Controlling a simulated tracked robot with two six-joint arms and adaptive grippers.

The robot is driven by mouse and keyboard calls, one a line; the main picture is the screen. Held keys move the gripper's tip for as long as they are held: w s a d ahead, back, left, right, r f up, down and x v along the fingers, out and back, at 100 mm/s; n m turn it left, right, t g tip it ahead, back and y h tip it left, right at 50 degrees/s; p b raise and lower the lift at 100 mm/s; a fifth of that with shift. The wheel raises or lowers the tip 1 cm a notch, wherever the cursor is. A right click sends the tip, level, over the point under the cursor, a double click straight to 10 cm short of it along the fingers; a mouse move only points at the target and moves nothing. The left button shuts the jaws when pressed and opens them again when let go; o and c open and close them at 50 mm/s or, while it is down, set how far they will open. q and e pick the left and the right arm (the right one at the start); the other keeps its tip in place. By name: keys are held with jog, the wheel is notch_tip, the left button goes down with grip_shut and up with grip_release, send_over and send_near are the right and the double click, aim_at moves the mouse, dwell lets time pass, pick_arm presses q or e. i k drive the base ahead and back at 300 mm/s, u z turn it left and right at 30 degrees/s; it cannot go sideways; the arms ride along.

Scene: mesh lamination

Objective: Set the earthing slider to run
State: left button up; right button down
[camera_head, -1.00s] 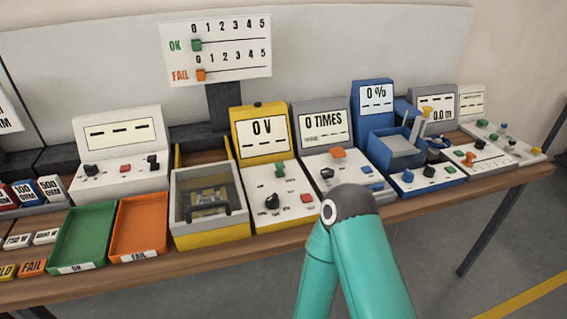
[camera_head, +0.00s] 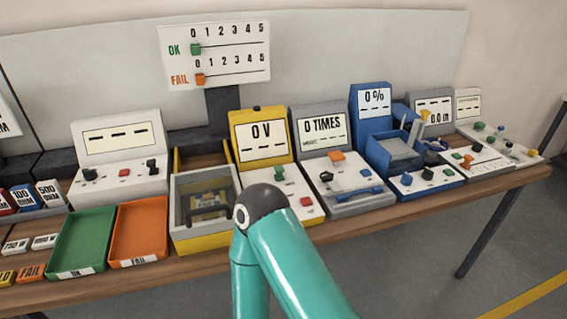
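A yellow instrument with a "0 V" screen (camera_head: 263,135) stands near the middle of the table. On its white sloping panel are a green control (camera_head: 278,173) and a red button (camera_head: 307,201). The lower left of this panel is covered by my teal arm link with its dark joint cap. No label reading earthing or run is legible, so I cannot tell for sure which control is the earthing slider. Neither of my grippers shows in the view.
A yellow-framed box with a clear window (camera_head: 205,207) stands left of the panel. Green (camera_head: 79,243) and orange (camera_head: 138,233) trays lie further left. A grey "0 TIMES" instrument (camera_head: 321,130) and a blue "0 %" instrument (camera_head: 374,101) stand to the right.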

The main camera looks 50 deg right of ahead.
aim_at(279, 169)
jog(key=z, duration=0.1)
jog(key=k, duration=1.25)
jog(key=z, duration=0.55)
jog(key=i, duration=1.05)
jog(key=z, duration=0.05)
